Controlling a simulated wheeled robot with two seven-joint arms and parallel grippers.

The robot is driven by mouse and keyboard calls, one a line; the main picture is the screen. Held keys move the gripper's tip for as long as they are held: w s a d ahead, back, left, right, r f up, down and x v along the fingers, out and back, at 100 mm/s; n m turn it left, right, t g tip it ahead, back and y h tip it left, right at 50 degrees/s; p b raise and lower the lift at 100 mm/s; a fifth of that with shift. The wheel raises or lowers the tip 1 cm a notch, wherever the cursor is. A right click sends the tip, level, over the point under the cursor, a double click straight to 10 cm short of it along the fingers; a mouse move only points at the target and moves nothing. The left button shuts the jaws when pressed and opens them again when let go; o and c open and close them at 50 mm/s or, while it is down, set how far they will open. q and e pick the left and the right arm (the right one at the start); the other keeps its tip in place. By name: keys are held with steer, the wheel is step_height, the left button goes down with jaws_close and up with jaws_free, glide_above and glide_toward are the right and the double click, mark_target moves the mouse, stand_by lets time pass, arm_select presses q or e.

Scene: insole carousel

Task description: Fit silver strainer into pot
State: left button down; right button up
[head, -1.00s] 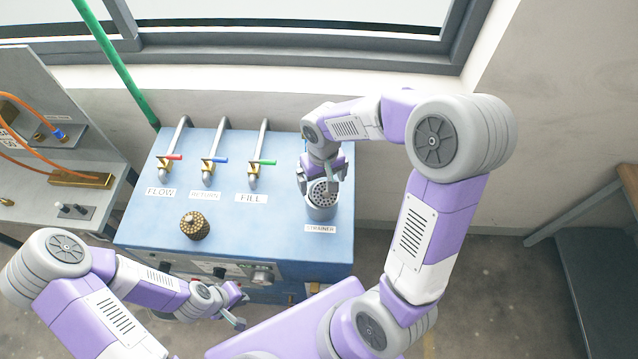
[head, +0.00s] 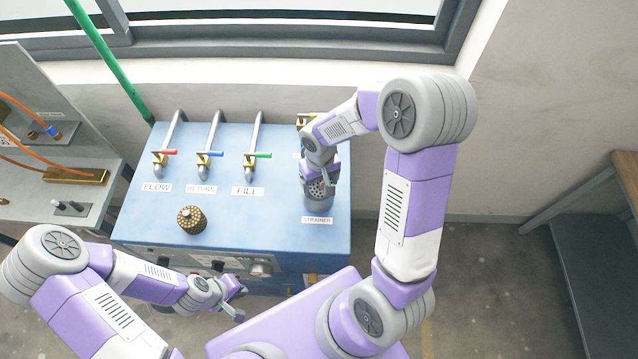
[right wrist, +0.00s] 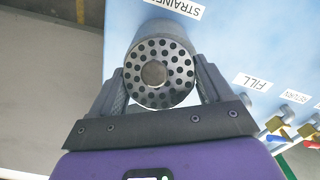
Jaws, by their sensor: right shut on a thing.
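The silver strainer (right wrist: 180,72), with a perforated round top and a central knob, is at the grey pot (head: 318,208) by the STRAINER label. My right gripper (head: 320,184) is shut on the strainer, with one finger on each side in the right wrist view (right wrist: 158,88). The pot (right wrist: 150,28) shows as a grey cylinder behind the strainer there. The strainer is lined up over the pot's mouth; how deep it sits is hidden. My left gripper (head: 236,303) looks open and empty in front of the blue bench.
The blue bench (head: 265,215) carries several taps (head: 208,160) with coloured handles to the left. A dark gold perforated cylinder (head: 192,219) stands at the bench's front left. A grey panel station (head: 60,150) is at the far left. A side table (head: 600,220) is at the right.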

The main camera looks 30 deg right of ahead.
steer(key=shift+c, duration=1.3)
step_height(320, 180, up, 10)
steer(key=shift+r, duration=0.1)
steer(key=shift+f, duration=4.9)
steer(key=shift+f, duration=0.2)
steer(key=o, duration=1.1)
steer(key=shift+o, duration=0.2)
